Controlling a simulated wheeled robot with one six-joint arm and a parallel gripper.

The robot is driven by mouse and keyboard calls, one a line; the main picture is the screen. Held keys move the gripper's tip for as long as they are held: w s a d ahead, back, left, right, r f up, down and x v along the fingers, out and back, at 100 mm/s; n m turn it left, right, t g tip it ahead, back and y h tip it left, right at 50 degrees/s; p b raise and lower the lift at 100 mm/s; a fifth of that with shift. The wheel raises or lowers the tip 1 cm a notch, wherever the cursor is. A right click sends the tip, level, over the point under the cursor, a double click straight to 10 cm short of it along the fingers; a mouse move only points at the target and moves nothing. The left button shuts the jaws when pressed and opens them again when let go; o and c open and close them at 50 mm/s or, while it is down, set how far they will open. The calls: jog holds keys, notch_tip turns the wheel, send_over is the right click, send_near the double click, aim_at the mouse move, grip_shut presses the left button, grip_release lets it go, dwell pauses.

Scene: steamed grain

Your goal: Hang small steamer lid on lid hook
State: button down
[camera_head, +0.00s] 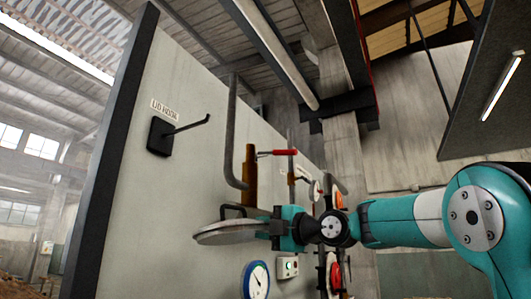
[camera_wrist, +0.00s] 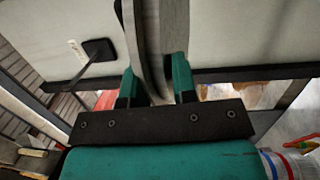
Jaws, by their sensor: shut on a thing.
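The small steamer lid (camera_head: 225,234) is a round grey disc, seen nearly edge-on and lying close to flat in the head view. A dark loop handle seems to rise from its upper side. My gripper (camera_head: 280,230) is shut on the lid's right edge. In the wrist view, the lid (camera_wrist: 148,40) stands edge-on between the two teal fingers of my gripper (camera_wrist: 156,88). The lid hook (camera_head: 160,137) is a black plate with a thin rod, on the pale panel under a label. The lid is below and right of it, apart. The hook plate (camera_wrist: 98,49) also shows in the wrist view.
A grey bent pipe (camera_head: 232,130) and a red-handled valve (camera_head: 285,152) are on the panel right of the hook. A round gauge (camera_head: 257,281) and a button box (camera_head: 288,267) sit below the lid. The panel around the hook is clear.

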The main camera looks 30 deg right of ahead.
jog(key=s+a+r+n+y+p, duration=0.1)
jog(key=s+a+r+p, duration=0.15)
jog(key=r, duration=0.55)
jog(key=s+a+r+y+p, duration=0.1)
jog(key=s+r+y+p, duration=0.2)
jog(key=r, duration=0.4)
jog(key=s+a+r+n+p, duration=0.15)
jog(key=s+r, duration=0.25)
jog(key=r, duration=0.4)
jog(key=w+a+f+p, duration=0.2)
jog(key=w+a+p, duration=0.2)
jog(key=w, duration=0.5)
jog(key=shift+a+f, duration=0.2)
jog(key=shift+a, duration=1.2)
jog(key=shift+w, duration=0.15)
jog(key=c, duration=0.9)
grip_release()
jog(key=shift+o, duration=0.3)
jog(key=shift+f, duration=0.1)
jog(key=shift+f, duration=0.15)
